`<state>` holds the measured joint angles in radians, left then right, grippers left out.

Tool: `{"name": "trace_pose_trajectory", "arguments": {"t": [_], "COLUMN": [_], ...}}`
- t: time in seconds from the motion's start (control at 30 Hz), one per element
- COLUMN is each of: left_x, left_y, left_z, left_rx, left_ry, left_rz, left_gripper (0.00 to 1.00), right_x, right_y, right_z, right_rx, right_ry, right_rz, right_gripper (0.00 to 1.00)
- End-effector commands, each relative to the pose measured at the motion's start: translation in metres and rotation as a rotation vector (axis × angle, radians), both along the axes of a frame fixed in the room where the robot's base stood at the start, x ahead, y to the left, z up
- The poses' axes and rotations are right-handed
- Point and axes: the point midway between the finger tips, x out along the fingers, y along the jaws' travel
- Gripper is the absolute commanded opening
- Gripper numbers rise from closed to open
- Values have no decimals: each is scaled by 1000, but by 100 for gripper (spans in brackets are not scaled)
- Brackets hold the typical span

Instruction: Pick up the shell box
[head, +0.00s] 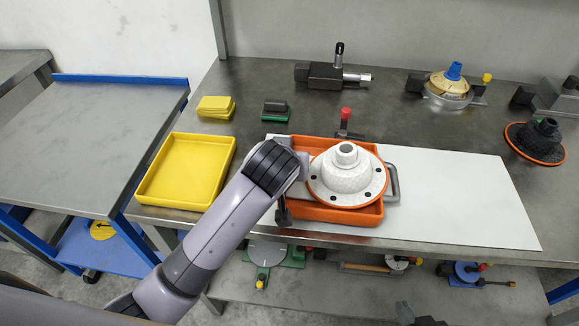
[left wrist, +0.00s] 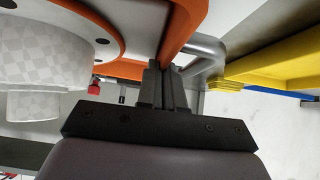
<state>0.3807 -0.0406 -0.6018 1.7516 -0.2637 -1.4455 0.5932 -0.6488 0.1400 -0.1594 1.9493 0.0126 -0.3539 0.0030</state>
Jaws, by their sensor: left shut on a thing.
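The shell box, an orange tray with grey side handles (head: 335,215), stands on the white sheet of the bench. A pale domed shell with an orange rim (head: 347,172) lies in it. My left gripper (left wrist: 165,85) is shut at the box's left side, with the orange wall and a grey handle (left wrist: 207,50) close at its fingertips; the exact contact is hidden. In the head view my forearm mostly covers this gripper. The box appears to rest on the sheet. A dark part of my right gripper (head: 428,321) shows at the bottom edge; its fingers cannot be made out.
A yellow tray (head: 147,197) stands left of the box, with yellow blocks (head: 215,107) behind it. A red-knobbed tool (head: 345,122) stands just behind the box. Fixtures line the back and right. The white sheet (head: 465,205) is clear right of the box.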

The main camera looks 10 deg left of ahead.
Motion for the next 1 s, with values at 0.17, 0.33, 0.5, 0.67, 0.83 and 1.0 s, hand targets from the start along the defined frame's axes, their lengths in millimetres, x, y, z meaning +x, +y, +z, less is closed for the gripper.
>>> {"name": "trace_pose_trajectory", "arguments": {"t": [0.17,0.33,0.5,0.67,0.83,1.0], "left_x": [1,2,1,1,1,0], "left_y": [-2,-2,-1,-1,-1,-1], "left_z": [45,96,139,165,179,182], "left_rx": [-13,-12,-10,-8,-8,-6], "left_ry": [-15,-18,-16,-14,-11,-9], "left_rz": [-1,-1,-1,-1,-1,-1], "left_gripper": [0,0,0,0,0,0], "right_x": [0,0,0,0,0,0], "right_y": [0,0,0,0,0,0], "right_z": [0,0,0,0,0,0], "right_rx": [0,0,0,0,0,0], "right_ry": [0,0,0,0,0,0], "right_rz": [0,0,0,0,0,0], "right_gripper": [0,0,0,0,0,0]}}
